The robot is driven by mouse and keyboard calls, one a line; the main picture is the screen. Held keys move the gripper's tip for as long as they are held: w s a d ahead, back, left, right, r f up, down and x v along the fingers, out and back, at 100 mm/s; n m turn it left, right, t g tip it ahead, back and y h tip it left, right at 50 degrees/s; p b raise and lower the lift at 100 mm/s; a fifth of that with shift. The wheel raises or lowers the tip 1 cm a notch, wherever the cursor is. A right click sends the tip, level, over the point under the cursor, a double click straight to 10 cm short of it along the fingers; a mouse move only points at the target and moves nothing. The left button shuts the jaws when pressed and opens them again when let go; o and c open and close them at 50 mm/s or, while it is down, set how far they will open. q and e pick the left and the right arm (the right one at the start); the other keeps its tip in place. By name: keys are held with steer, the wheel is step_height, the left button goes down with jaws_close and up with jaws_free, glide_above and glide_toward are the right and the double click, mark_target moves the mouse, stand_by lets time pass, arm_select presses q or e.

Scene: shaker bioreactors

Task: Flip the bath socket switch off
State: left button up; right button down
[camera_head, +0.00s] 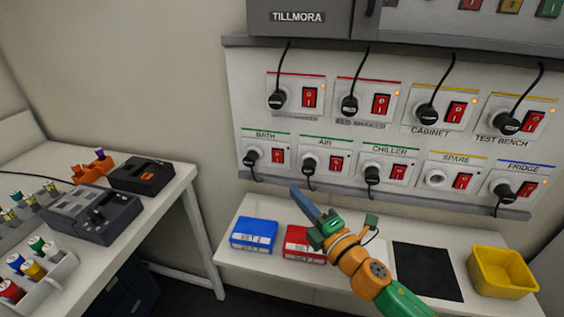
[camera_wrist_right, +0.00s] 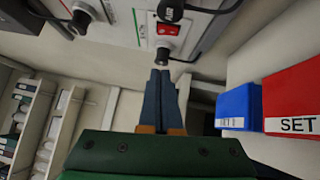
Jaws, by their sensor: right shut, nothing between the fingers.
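The BATH socket (camera_head: 253,160) is the leftmost of the lower row on the wall panel, with a black plug in its left half and a red rocker switch (camera_head: 278,156) in its right half. No lit lamp shows beside that switch. My right gripper (camera_head: 296,191) is below and slightly right of the BATH socket, its blue fingers shut and empty, pointing up and left. In the wrist view, the shut fingers (camera_wrist_right: 161,75) point toward a panel with a red switch (camera_wrist_right: 167,29); I cannot tell whether they touch anything. My left gripper is not in view.
Neighbouring AIR (camera_head: 311,164) and CHILLER (camera_head: 371,169) sockets sit to the right, with hanging cords. Below, a shelf holds a blue box (camera_head: 254,229), a red box (camera_head: 297,241), a black mat (camera_head: 427,283) and a yellow bin (camera_head: 500,284). A bench with devices stands left.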

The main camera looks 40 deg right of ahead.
steer(key=p, duration=0.2)
glide_toward(274, 154)
steer(key=w+a, duration=0.2)
steer(key=w, duration=0.2)
steer(key=shift+w+d+r, duration=0.2)
steer(key=shift+w+d, duration=0.7)
steer(key=shift+d, duration=0.25)
